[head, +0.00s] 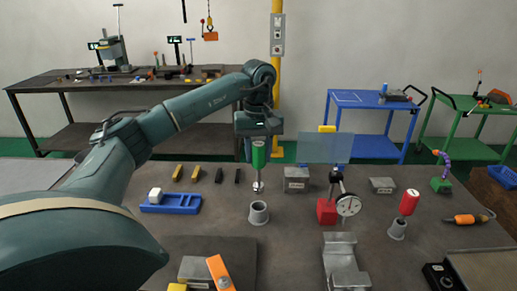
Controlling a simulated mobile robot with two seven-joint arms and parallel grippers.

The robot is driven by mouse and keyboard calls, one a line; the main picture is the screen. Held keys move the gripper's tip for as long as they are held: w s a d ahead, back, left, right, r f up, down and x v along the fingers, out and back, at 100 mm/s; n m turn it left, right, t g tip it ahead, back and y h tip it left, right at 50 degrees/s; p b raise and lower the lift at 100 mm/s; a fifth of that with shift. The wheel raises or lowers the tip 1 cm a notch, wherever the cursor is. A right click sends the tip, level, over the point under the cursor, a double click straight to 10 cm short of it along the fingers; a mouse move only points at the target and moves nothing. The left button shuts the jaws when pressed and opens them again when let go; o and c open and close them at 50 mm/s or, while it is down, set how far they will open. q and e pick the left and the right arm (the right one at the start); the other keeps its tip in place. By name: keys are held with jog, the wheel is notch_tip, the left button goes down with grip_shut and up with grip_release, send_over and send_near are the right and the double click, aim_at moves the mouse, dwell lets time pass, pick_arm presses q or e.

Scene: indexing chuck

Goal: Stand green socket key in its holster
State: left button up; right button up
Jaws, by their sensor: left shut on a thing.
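My left gripper (258,140) is shut on the green socket key (259,156) by its handle, with the fingers pointing down. The key hangs upright, its metal socket end down. A grey holster (259,213), a short round cup with a flared base, stands on the bench just below the key. In the picture the key's lower end is a little above the holster's mouth, with a gap between them. My right gripper is not in view.
A red-handled key (409,203) stands tilted in a similar grey cup (397,230) at right. A dial gauge (348,205) on a red base, a steel block (296,180) and a blue tray (171,203) flank the holster. A dark plate with an orange part (219,273) lies in front.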

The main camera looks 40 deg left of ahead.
aim_at(258, 165)
pick_arm(q)
notch_tip(258, 165, down, 2)
jog(key=shift+f+b, duration=0.1)
jog(key=shift+b, duration=0.35)
jog(key=shift+f+b, duration=0.5)
jog(key=shift+f, duration=0.4)
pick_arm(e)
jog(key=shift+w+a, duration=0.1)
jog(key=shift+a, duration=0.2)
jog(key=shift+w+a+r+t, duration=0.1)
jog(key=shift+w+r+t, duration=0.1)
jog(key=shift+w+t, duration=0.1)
pick_arm(q)
jog(key=shift+p, duration=0.5)
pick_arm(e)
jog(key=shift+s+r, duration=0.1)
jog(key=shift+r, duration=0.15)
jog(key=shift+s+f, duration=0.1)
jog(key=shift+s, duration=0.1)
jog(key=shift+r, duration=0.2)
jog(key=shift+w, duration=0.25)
